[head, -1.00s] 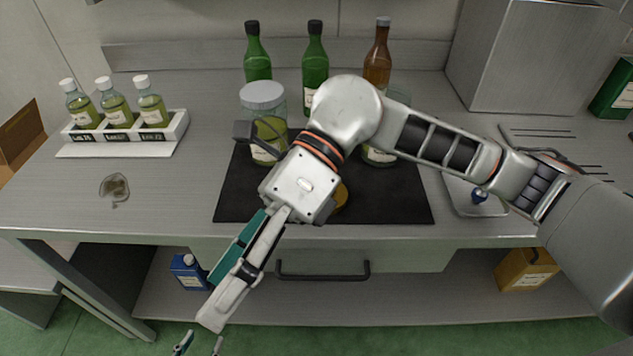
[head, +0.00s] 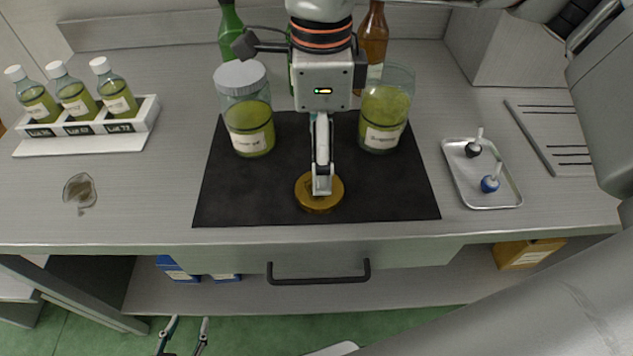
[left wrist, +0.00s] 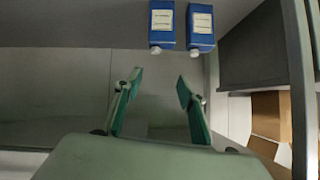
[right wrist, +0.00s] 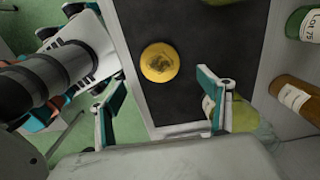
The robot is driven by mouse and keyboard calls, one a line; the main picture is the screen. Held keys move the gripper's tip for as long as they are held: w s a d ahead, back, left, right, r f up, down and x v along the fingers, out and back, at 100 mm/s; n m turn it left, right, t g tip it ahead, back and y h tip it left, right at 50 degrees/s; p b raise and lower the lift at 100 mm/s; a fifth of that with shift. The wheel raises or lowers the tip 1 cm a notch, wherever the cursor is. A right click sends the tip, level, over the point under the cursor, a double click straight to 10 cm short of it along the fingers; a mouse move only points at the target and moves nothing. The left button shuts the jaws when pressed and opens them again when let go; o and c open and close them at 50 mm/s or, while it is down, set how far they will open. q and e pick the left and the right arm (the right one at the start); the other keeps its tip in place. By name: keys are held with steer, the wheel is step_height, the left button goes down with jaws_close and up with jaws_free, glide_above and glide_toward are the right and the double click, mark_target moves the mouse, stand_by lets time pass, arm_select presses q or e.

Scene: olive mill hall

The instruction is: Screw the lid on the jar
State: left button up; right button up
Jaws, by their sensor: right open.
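A gold lid (head: 331,200) lies flat on the black mat (head: 260,200). It also shows in the right wrist view (right wrist: 159,62). An uncapped glass jar (head: 385,110) of green contents stands on the mat, behind and right of the lid. A similar jar (head: 246,115) with a grey lid stands at the mat's left. My right gripper (head: 322,190) points down over the gold lid, seen edge-on. In the right wrist view it is open, with the lid ahead between its fingers. My left gripper (head: 183,335) is open and empty, low in front of the counter.
A white rack (head: 140,125) with three small bottles stands at the left, near a stain (head: 80,190). A metal tray (head: 465,190) with two small items lies at the right. Tall bottles, including a brown one (head: 373,35), stand behind. Blue containers (left wrist: 162,25) sit on the shelf below.

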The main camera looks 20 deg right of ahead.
steer(key=shift+f+b, duration=0.45)
steer(key=shift+f, duration=3.45)
steer(key=c, duration=1)
